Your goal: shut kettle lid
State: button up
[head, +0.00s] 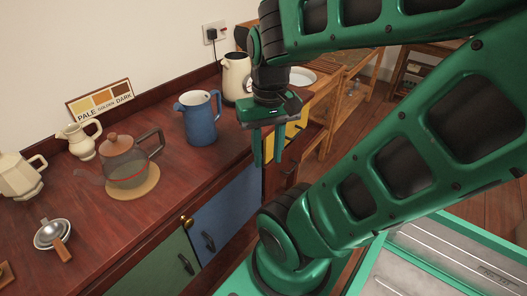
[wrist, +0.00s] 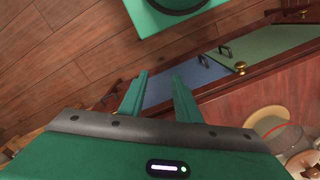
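A smoky glass kettle (head: 128,172) with a dark handle stands on a round cork mat (head: 147,188) on the red-brown counter. Its brown lid (head: 117,146) with a round knob shows at the top; I cannot tell how far it is open. In the wrist view, part of the kettle (wrist: 284,137) and the lid (wrist: 303,163) show at the lower right edge. My gripper (head: 268,160) is open and empty, pointing down beyond the counter's front edge, well right of the kettle. Its two fingers also show apart in the wrist view (wrist: 160,88).
A blue pitcher (head: 199,120) stands on the counter between kettle and gripper. A cream jug (head: 236,78) is behind, below a wall socket. Left are a small cream pitcher (head: 82,142), a cream pot (head: 18,178) and a strainer (head: 52,234). A colour sign (head: 101,102) leans on the wall.

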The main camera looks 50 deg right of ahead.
aim_at(242, 34)
jog(key=u, duration=2.6)
jog(key=k, duration=2.75)
jog(key=z, duration=1.75)
